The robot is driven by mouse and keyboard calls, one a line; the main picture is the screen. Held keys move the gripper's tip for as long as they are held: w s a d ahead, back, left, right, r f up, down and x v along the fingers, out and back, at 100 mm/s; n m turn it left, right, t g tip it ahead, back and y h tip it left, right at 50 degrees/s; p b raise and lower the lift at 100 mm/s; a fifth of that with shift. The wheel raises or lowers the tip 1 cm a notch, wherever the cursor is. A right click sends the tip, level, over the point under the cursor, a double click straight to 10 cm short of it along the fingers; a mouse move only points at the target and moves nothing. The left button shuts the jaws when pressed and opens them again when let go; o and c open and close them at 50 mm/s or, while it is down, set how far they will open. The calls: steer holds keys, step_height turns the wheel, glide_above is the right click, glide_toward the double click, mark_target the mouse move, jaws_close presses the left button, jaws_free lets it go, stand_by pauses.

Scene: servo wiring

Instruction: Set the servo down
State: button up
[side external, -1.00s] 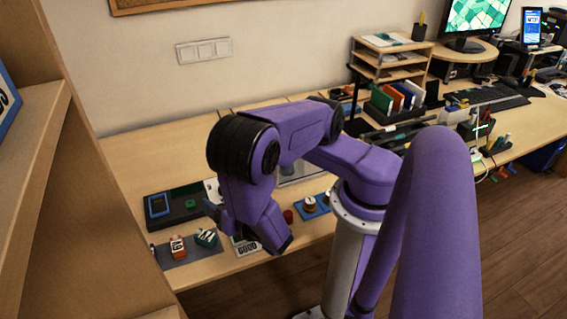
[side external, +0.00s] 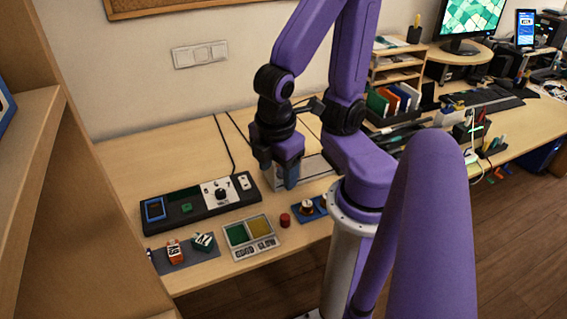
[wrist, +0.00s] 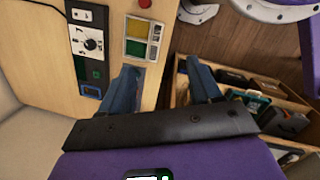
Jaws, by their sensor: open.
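My gripper (side external: 289,178) is above the table, behind the sorting tray, with blue fingers pointing down. In the wrist view my gripper (wrist: 163,85) has its fingers wide apart, with nothing seen between them. I cannot tell which is the task's servo. A tray (side external: 241,245) marked GOOD and SLOW has a green and a yellow compartment; both look empty.
A black tester (side external: 180,213) with a dial (side external: 219,193) and screen lies behind the mat and tray. A red button (side external: 285,220) and a blue base (side external: 303,211) with a round part are right of the tray.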

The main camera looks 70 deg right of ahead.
steer(key=shift+s+a+r+m+y, duration=0.25)
steer(key=shift+s+r+y, duration=0.2)
steer(key=shift+r+y, duration=0.15)
steer(key=shift+s+a+r+m+y, duration=0.15)
steer(key=shift+s+a+r+y, duration=0.1)
steer(key=shift+s+r+y, duration=0.25)
steer(key=shift+w, duration=0.15)
